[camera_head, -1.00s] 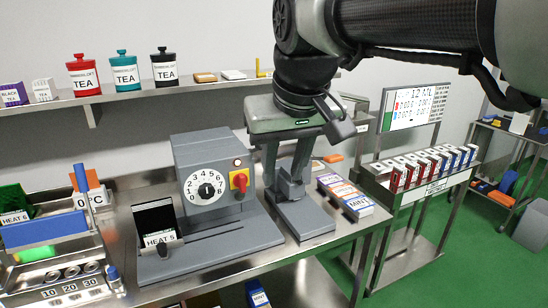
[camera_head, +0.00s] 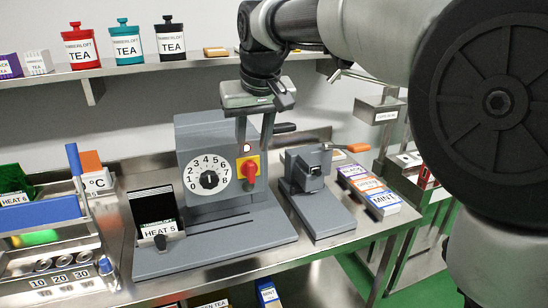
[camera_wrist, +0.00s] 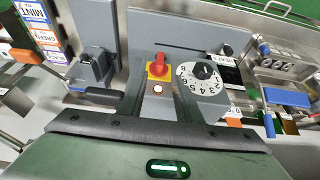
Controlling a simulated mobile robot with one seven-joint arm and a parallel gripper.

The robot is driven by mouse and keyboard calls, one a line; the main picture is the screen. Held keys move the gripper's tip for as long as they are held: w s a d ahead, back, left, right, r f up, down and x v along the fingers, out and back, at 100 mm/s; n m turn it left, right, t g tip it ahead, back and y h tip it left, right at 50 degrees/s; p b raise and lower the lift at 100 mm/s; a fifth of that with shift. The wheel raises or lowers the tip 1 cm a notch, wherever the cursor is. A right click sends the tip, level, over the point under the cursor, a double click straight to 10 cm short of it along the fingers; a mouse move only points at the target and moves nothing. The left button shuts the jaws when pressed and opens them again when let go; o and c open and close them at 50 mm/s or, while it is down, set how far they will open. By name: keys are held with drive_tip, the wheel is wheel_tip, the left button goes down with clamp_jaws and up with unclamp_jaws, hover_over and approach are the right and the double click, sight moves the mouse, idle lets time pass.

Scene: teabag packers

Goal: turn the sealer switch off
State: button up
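The sealer (camera_head: 190,140) is a grey machine on the steel bench, with a white numbered dial (camera_head: 209,175) on its front. The red sealer switch (camera_head: 250,170) sits on a yellow plate right of the dial, its handle roughly upright. A small lamp (camera_head: 247,148) above it glows. My gripper (camera_head: 254,146) points down just above the switch, fingers apart and empty. In the wrist view the red switch (camera_wrist: 159,65) lies ahead between the lines of the fingers, with the lit lamp (camera_wrist: 157,88) nearer. I cannot tell whether any finger touches the sealer.
A black packet holder labelled HEAT 5 (camera_head: 155,215) stands left of the dial. A grey press with an orange-tipped lever (camera_head: 315,175) stands to the right, beside tea boxes (camera_head: 370,190). A shelf (camera_head: 150,65) with tea canisters runs behind.

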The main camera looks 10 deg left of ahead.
sight(251, 163)
drive_tip(key=x, duration=0.8)
drive_tip(key=shift+w+b, duration=0.1)
drive_tip(key=shift+b, duration=0.2)
drive_tip(key=shift+c, duration=0.2)
clamp_jaws()
